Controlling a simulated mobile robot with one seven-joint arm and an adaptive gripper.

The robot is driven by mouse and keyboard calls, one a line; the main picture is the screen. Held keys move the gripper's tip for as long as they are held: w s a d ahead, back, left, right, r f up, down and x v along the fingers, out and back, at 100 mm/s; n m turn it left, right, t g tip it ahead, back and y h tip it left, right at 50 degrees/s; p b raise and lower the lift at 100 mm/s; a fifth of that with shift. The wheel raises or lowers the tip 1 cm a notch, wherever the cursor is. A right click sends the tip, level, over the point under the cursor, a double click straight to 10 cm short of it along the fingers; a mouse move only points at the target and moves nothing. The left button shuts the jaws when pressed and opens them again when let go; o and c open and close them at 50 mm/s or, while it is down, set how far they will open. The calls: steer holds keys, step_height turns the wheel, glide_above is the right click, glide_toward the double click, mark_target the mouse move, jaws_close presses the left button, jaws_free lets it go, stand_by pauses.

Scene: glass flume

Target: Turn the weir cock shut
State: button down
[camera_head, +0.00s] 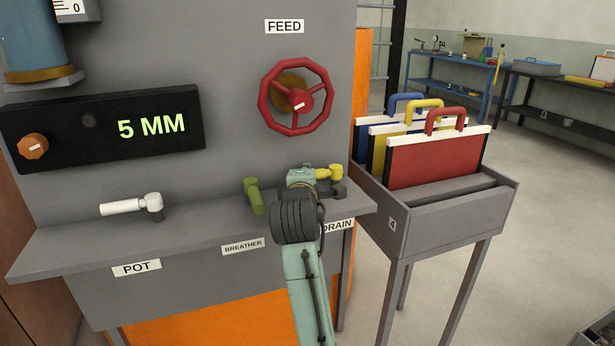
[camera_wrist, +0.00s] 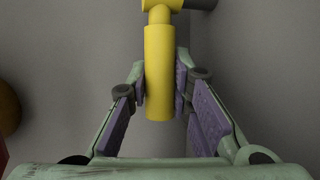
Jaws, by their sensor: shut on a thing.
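A yellow cock handle (camera_head: 331,172) stands at the right end of the grey ledge, behind the partly covered DRAIN label (camera_head: 340,224). My gripper (camera_head: 312,175) is at this handle. In the wrist view the yellow handle (camera_wrist: 158,75) runs between the two purple finger pads, and my gripper is shut on it. The handle's top joins a yellow hub and a grey stem at the picture's upper edge. A green handle (camera_head: 254,196) is by the BREATHER label, and a white handle (camera_head: 124,207) is by the POT label. I see no label reading weir.
A red FEED handwheel (camera_head: 296,97) is on the panel above my gripper. A black display (camera_head: 105,135) reading 5 MM is at the left. A grey rack (camera_head: 450,225) with blue, yellow and red handled boards stands close on the right. Open floor lies beyond.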

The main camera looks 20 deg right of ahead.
steer(key=c, duration=1.4)
jaws_free()
steer(key=shift+c, duration=0.2)
steer(key=v, duration=1.2)
steer(key=shift+s, duration=0.1)
